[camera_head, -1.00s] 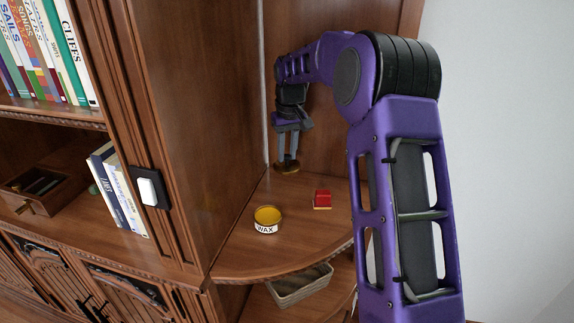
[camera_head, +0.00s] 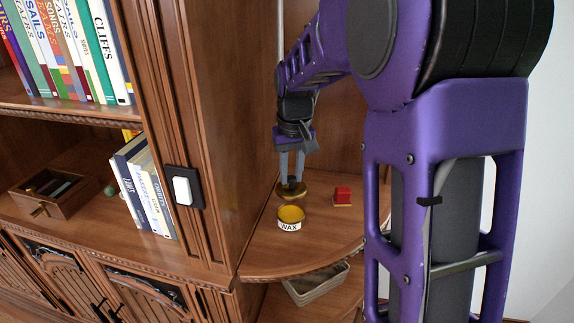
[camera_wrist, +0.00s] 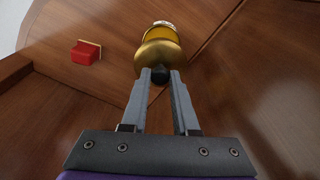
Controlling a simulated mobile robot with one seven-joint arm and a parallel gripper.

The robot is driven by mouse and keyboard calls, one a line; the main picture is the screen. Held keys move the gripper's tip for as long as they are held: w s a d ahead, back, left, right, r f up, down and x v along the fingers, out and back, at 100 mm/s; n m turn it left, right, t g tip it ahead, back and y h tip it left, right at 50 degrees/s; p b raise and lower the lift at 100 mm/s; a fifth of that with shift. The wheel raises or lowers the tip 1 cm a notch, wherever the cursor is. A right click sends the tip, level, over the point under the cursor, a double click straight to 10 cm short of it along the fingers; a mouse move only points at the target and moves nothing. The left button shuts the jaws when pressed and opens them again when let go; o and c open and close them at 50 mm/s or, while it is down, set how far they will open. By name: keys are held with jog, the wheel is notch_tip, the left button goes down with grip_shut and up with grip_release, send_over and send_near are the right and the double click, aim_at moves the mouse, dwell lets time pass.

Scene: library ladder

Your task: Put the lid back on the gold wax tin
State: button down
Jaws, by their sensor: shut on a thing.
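The open wax tin (camera_head: 290,222), with a white "WAX" label and yellow wax showing, stands upright on the corner shelf. It also shows at the top of the wrist view (camera_wrist: 161,29), partly hidden behind the lid. My gripper (camera_head: 292,180) is shut on the gold lid (camera_head: 291,193) by its dark knob. The knob sits between the fingertips (camera_wrist: 159,78) in the wrist view, with the gold lid (camera_wrist: 158,55) beyond it. The lid is just behind and above the tin in the head view. I cannot tell the exact gap between them.
A red block-like object (camera_head: 342,196) sits on the shelf right of the tin. The cabinet side panel (camera_head: 210,120) with a white switch (camera_head: 183,190) rises to the left. A basket (camera_head: 318,284) sits on the shelf below. The shelf front is clear.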

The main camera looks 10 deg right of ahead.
aim_at(292, 189)
jog(key=shift+s+a+f, duration=0.1)
jog(key=shift+s+f, duration=0.05)
notch_tip(292, 189, down, 4)
jog(key=b, duration=0.3)
jog(key=shift+b, duration=0.4)
jog(key=shift+f+b, duration=0.55)
jog(key=shift+f, duration=0.5)
jog(key=shift+f+p, duration=0.15)
jog(key=shift+p, duration=0.2)
dwell(1.5)
jog(key=c, duration=0.6)
grip_release()
jog(key=shift+o, duration=0.2)
